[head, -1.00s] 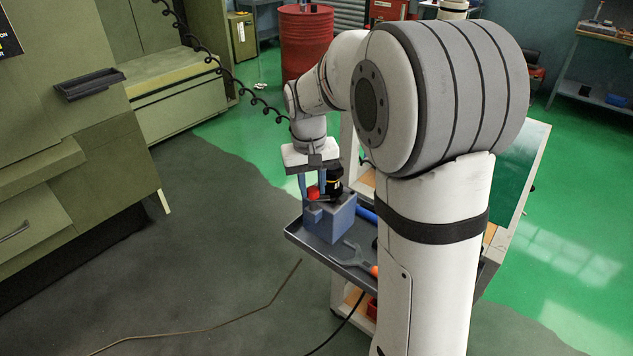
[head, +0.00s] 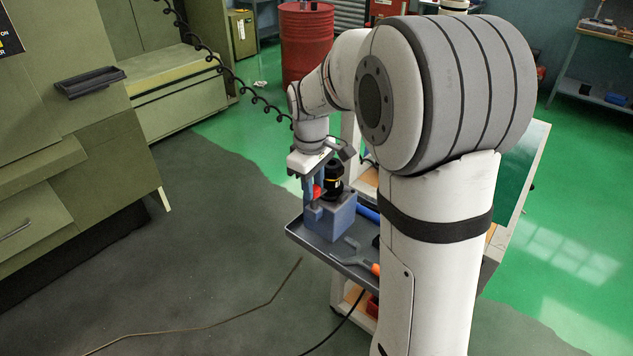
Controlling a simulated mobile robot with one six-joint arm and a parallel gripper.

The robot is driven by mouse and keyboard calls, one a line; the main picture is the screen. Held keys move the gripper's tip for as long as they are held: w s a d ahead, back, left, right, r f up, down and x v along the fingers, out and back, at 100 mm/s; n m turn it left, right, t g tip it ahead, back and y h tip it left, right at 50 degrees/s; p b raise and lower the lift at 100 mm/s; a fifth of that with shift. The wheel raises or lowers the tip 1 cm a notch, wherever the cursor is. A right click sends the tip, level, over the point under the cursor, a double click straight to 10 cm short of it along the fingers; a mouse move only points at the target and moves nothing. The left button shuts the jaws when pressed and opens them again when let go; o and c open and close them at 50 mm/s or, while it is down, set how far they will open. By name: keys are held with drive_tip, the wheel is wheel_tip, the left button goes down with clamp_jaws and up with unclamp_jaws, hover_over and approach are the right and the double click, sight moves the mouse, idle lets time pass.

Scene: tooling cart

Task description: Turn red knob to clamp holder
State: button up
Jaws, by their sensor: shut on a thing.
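The red knob (head: 317,191) is on the left side of a blue-grey clamp block (head: 330,220), which stands on the cart's dark tray (head: 318,249). A black holder (head: 333,178) stands upright in the top of the block, just right of the knob. My gripper (head: 314,190) points down over the block with its blue fingers around the knob. It is shut on the knob, and the fingers partly hide it.
A wrench-like tool (head: 352,254) with an orange handle end lies on the tray in front of the block. A blue cylinder (head: 368,212) lies to its right. My arm hides the tray's right part. A green machine (head: 80,150) stands to the left.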

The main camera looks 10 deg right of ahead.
drive_tip(key=shift+s+d+f, duration=0.1)
drive_tip(key=shift+d, duration=0.05)
idle(0.4)
drive_tip(key=o, duration=0.8)
drive_tip(key=shift+d, duration=0.1)
drive_tip(key=shift+o, duration=0.9)
drive_tip(key=shift+r, duration=0.2)
drive_tip(key=shift+r+p, duration=0.4)
drive_tip(key=r+p, duration=0.1)
drive_tip(key=r, duration=0.1)
drive_tip(key=r+p, duration=0.4)
drive_tip(key=r, duration=0.1)
drive_tip(key=shift+s+a, duration=0.1)
drive_tip(key=shift+a, duration=0.2)
